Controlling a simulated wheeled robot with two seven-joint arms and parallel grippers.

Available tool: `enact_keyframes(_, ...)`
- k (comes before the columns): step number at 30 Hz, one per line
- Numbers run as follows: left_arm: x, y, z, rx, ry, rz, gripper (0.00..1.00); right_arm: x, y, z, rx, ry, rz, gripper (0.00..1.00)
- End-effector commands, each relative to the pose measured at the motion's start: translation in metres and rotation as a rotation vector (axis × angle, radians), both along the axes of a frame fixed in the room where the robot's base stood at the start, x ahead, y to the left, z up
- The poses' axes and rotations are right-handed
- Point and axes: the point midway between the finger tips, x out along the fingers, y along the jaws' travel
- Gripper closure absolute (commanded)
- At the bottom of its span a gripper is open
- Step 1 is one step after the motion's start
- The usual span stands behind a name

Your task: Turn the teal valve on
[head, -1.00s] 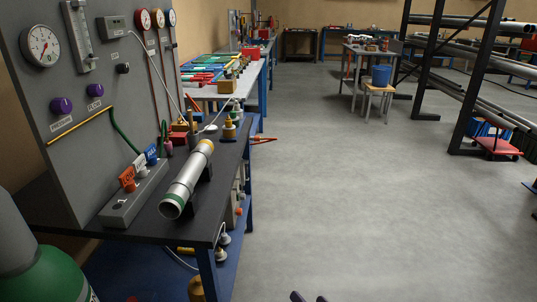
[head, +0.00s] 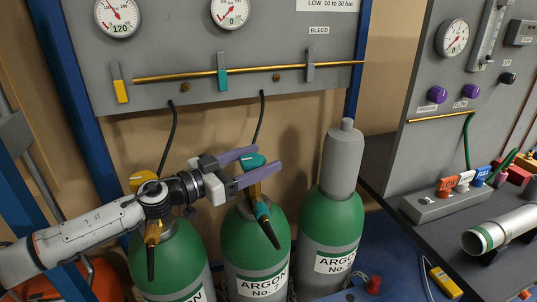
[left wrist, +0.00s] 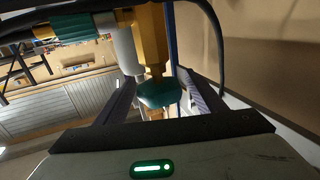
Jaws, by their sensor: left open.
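A teal round valve knob (head: 250,161) sits on the brass valve on top of the middle green argon cylinder (head: 250,243). My left gripper (head: 268,158) is open, with its two purple fingers on either side of the knob. In the left wrist view the teal knob (left wrist: 158,93) and its brass stem (left wrist: 151,40) lie between the open fingers (left wrist: 157,88). I cannot tell whether either finger touches it. A teal lever (head: 222,80) also hangs upright on the grey panel above. My right gripper is out of view.
A green cylinder with a yellow knob (head: 143,180) stands left, partly behind my arm. A capped cylinder (head: 340,168) stands right. Black hoses run up to the panel (head: 280,55), with a yellow lever (head: 120,84) and gauges. A dark bench (head: 420,222) is at right.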

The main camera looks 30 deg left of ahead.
Motion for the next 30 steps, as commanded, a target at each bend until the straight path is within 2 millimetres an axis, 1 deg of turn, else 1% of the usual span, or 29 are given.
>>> enact_keyframes(1, 0.006, -0.002, 0.003, 0.001, -0.004, 0.000, 0.37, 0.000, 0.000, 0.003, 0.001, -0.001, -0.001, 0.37)
enact_keyframes(3, 0.012, -0.004, 0.003, -0.003, -0.003, 0.002, 0.37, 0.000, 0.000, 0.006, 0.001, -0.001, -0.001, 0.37)
enact_keyframes(9, 0.024, -0.009, 0.001, -0.002, -0.001, 0.002, 0.37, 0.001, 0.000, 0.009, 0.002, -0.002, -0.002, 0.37)
enact_keyframes(20, 0.026, -0.011, 0.000, 0.000, 0.000, 0.001, 0.37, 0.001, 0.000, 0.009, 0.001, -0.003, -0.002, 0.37)
enact_keyframes(27, 0.026, -0.011, 0.000, 0.000, 0.000, 0.001, 0.77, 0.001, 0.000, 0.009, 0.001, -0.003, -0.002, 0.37)
enact_keyframes(30, 0.026, -0.011, 0.000, 0.000, 0.000, 0.002, 0.78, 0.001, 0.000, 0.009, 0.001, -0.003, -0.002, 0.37)
